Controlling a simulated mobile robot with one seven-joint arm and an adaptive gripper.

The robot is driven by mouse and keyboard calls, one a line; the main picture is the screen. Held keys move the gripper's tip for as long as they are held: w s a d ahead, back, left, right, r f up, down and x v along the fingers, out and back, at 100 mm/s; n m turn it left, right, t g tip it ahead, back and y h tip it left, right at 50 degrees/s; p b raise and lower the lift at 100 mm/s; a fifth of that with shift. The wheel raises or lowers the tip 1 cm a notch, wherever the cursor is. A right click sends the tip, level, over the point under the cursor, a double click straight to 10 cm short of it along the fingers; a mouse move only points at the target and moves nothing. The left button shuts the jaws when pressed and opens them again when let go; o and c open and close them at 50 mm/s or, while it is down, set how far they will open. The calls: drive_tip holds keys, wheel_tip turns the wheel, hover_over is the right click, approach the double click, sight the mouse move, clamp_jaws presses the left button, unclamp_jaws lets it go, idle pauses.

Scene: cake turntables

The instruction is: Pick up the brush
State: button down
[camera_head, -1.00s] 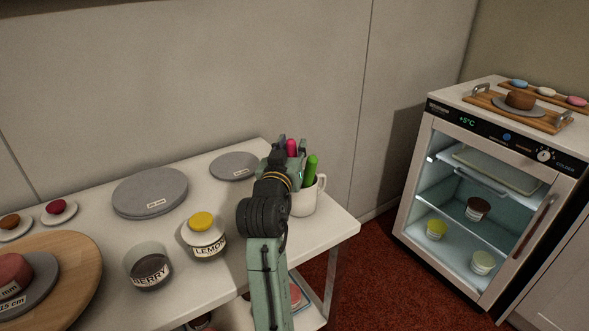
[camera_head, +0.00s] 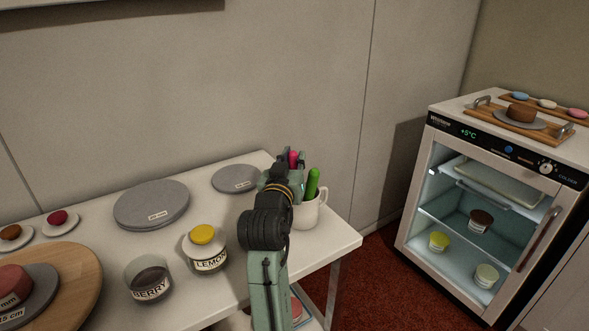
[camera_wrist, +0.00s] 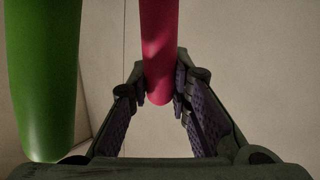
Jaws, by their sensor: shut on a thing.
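My gripper (camera_wrist: 159,88) is shut on a pink-red handle (camera_wrist: 158,40), which stands between its two fingers in the wrist view. The handle's top (camera_head: 293,158) shows just past my gripper (camera_head: 284,165) in the head view. A green handle (camera_wrist: 42,80) stands to the left of the fingers in the wrist view, and it also shows right of my gripper in the head view (camera_head: 313,183). A white mug (camera_head: 307,212) stands below, partly hidden by my arm. The lower ends of both handles are hidden, so I cannot tell which is the brush.
A lemon jar (camera_head: 207,255) and a berry jar (camera_head: 149,284) stand left of my arm on the white table (camera_head: 225,290). Grey discs (camera_head: 152,203) lie behind them. A lit glass-door cooler (camera_head: 488,200) stands at right.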

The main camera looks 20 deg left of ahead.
wheel_tip(320, 180, up, 10)
drive_tip(key=shift+f+b, duration=0.15)
drive_tip(key=shift+b, duration=0.3)
idle(0.9)
